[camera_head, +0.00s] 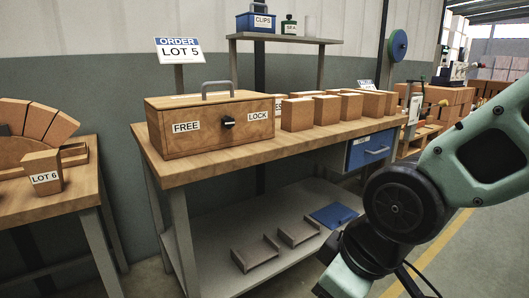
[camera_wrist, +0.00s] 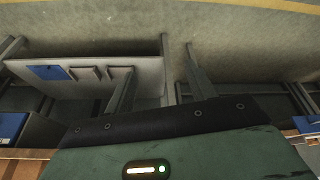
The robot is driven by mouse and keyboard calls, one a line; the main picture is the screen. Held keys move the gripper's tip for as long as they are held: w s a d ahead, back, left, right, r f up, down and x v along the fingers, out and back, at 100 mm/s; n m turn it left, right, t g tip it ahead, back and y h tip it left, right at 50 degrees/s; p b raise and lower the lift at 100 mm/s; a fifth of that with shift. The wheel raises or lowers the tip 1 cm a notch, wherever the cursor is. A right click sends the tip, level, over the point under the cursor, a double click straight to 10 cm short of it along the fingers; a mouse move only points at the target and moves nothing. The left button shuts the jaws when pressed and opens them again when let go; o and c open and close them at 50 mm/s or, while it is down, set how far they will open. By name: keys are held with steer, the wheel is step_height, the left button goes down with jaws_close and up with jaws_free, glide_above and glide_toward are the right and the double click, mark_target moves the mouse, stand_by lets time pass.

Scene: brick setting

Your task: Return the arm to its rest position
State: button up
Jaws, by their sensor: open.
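My arm shows at the right of the head view, bent at a dark round joint, with a lower link running down to the bottom edge. My gripper's fingers do not show in the head view. No held thing is visible. The arm's lower part is in front of the right side of the workbench (camera_head: 228,165) in the picture; I cannot tell the gap between them.
The lower shelf (camera_head: 205,272) bears two grey trays and a blue item (camera_head: 334,215). A side table (camera_head: 82,190) stands at left. Open floor with a yellow line lies at right.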

steer(key=s+d+m+g+h+p, duration=0.1)
steer(key=s+d+m+g+h, duration=0.15)
steer(key=s+d, duration=0.45)
step_height(320, 180, up, 23)
steer(key=s+a+p, duration=0.1)
steer(key=a+p, duration=0.1)
steer(key=p, duration=2.1)
steer(key=shift+s, duration=0.4)
steer(key=shift+a+r, duration=0.1)
steer(key=shift+c, duration=0.3)
